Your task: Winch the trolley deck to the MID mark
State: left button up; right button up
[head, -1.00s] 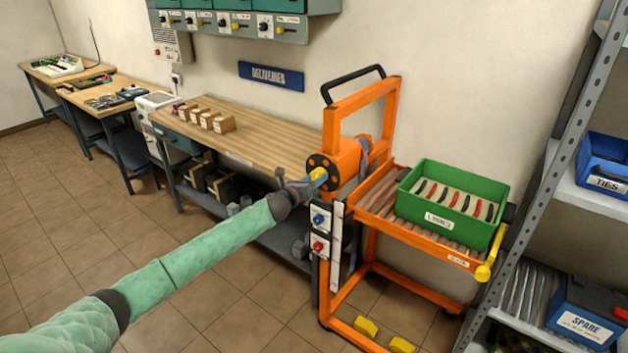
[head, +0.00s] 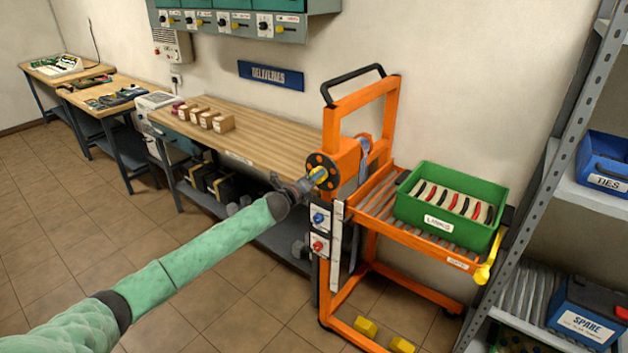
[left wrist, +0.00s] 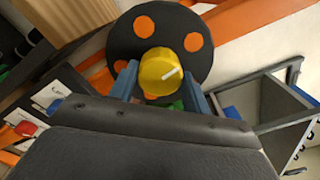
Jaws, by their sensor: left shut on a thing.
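The orange trolley (head: 330,270) stands in front of me with a winch hub, a black disc (head: 313,163) with orange spots, on its upright. My left gripper (head: 308,184) is shut on the yellow winch knob (head: 319,174) at the disc. The trolley deck (head: 415,238) is level below hub height. A white marked strip (head: 336,246) runs down the upright; its marks are too small to read. My right gripper is out of view.
A green bin (head: 440,221) of red and black items stands on the deck. A wooden bench (head: 265,140) with small boxes (head: 223,124) is behind, left of the trolley. A grey shelf rack (head: 530,180) stands close on the right. Floor at left is clear.

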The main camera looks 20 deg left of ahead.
pick_arm(q)
jog(key=shift+s+d+f+n+b, duration=0.15)
jog(key=shift+n+b, duration=0.6)
jog(key=shift+n, duration=7.8)
jog(key=shift+w+a+f+n+b, duration=0.1)
jog(key=shift+n+b, duration=0.6)
jog(key=shift+n, duration=7.85)
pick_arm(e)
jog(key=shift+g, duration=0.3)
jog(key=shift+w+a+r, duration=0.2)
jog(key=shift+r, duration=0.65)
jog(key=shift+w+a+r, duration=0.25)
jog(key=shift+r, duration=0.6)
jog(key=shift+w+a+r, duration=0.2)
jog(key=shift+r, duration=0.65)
